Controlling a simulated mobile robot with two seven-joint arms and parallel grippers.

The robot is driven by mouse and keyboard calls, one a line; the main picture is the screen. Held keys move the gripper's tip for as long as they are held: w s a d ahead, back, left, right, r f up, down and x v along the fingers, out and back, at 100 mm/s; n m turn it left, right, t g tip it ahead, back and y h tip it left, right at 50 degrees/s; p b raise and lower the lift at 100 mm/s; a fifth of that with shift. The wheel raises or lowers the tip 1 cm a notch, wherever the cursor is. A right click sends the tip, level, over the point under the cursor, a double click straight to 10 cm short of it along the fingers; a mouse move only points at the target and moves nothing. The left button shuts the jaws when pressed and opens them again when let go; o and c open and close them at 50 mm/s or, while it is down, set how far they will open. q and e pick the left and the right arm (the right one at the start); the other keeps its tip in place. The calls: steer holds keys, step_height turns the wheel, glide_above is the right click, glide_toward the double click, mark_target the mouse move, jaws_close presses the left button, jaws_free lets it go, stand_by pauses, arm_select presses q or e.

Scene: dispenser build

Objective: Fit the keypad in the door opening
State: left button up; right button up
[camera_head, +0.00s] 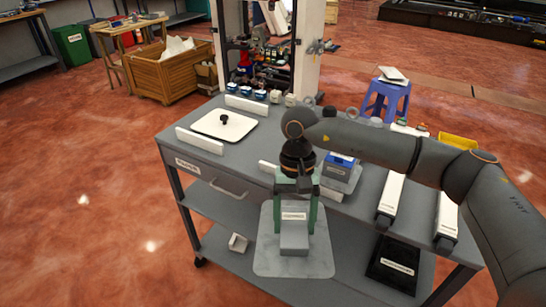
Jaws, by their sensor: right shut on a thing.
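My right gripper (296,224) has green fingers and points down in front of the cart's front side. It is shut on a grey labelled block (294,238), which shows between the fingers. A pale grey plate with rounded corners (267,264) shows behind and around the block; I cannot tell whether it is joined to it. The label is too small to read, so I cannot tell whether this is the keypad. A grey box with a blue top (340,170) stands on the cart behind the gripper. I cannot make out the door opening. My left gripper is not in view.
The grey cart (222,172) carries a white plate with a black knob (238,131), white strips (199,141) and two long white bars (391,194). A tall white cabinet (307,50) stands behind. A blue stool (386,96) and wooden crate (165,77) are farther back.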

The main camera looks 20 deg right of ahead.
steer(key=s+d+f+n+h, duration=0.1)
steer(key=s+f+n, duration=0.3)
steer(key=s+f, duration=0.5)
steer(key=x, duration=0.3)
